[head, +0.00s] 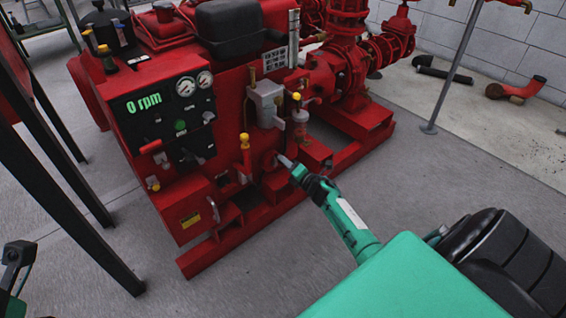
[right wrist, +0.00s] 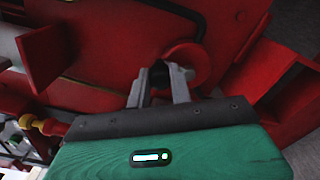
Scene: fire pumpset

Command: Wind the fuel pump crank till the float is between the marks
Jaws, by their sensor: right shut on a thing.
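The red pumpset (head: 225,75) stands on a red base frame. My right gripper (head: 286,162) reaches its lower side, below a grey box and a small clear-looking cup. In the right wrist view my right gripper (right wrist: 160,78) has its fingers close together, shut on a small dark part (right wrist: 160,72) beside a round red piece (right wrist: 187,60). This part appears to be the crank's grip; the fingers hide most of it. An upright pale tube (head: 294,38) stands by a white label plate; I cannot make out a float or marks. My left gripper (head: 18,255) shows partly at the left edge; its jaws are unclear.
The control panel (head: 165,115) reads 0 rpm, with two dials above. A yellow-topped handle (head: 245,150) stands left of my right gripper. A dark table frame (head: 50,170) is at left. Grey floor is clear in front of the base frame.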

